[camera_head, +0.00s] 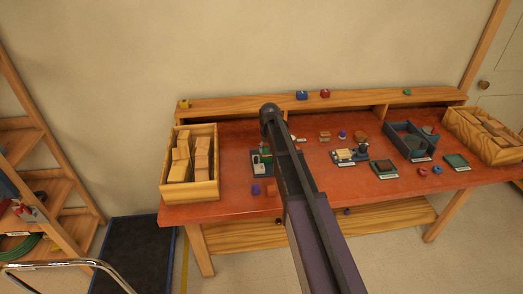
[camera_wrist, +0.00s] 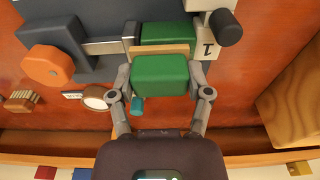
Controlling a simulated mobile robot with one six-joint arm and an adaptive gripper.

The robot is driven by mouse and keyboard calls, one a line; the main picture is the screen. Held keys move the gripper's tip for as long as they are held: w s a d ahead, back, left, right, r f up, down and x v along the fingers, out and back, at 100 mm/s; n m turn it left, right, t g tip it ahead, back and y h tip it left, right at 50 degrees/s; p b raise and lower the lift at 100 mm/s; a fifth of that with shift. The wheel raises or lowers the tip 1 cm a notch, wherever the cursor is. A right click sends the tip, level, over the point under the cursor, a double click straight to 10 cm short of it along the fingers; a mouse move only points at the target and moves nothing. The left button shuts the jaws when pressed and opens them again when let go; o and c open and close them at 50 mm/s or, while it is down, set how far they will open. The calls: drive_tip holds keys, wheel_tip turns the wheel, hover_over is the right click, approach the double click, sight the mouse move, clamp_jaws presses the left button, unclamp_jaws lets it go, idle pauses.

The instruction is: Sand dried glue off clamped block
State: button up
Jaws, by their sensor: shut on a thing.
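In the wrist view my gripper (camera_wrist: 160,88) is shut on a green block (camera_wrist: 160,74), one finger on each side. Beyond it another green block (camera_wrist: 168,33) sits in a grey vise (camera_wrist: 85,40) with an orange knob (camera_wrist: 46,66). A tan strip (camera_wrist: 160,50) lies between the two green blocks; I cannot tell which one it belongs to or whether they touch. In the head view the vise (camera_head: 258,166) stands on the left part of the bench, partly behind my arm. My gripper is hidden there. I cannot make out dried glue.
A bin of wood pieces (camera_head: 204,192) stands left of the vise, another bin (camera_head: 457,126) far right. Small blocks, trays and a second fixture (camera_head: 348,157) occupy the red bench (camera_head: 320,190). A raised shelf (camera_head: 230,104) runs behind.

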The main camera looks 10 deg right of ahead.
drive_tip(key=shift+d, duration=1.1)
drive_tip(key=shift+a, duration=3.05)
wheel_tip(320, 180, up, 4)
drive_tip(key=p, duration=0.3)
drive_tip(key=shift+a+f+p, duration=0.15)
drive_tip(key=shift+p, duration=0.15)
wheel_tip(320, 180, up, 4)
drive_tip(key=p, duration=0.3)
drive_tip(key=shift+f+p, duration=0.15)
drive_tip(key=shift+p, duration=0.25)
drive_tip(key=shift+f, duration=0.15)
drive_tip(key=shift+f+b, duration=2.85)
drive_tip(key=shift+b, duration=0.2)
drive_tip(key=shift+f+b, duration=0.95)
drive_tip(key=shift+f, duration=0.05)
drive_tip(key=shift+d, duration=0.2)
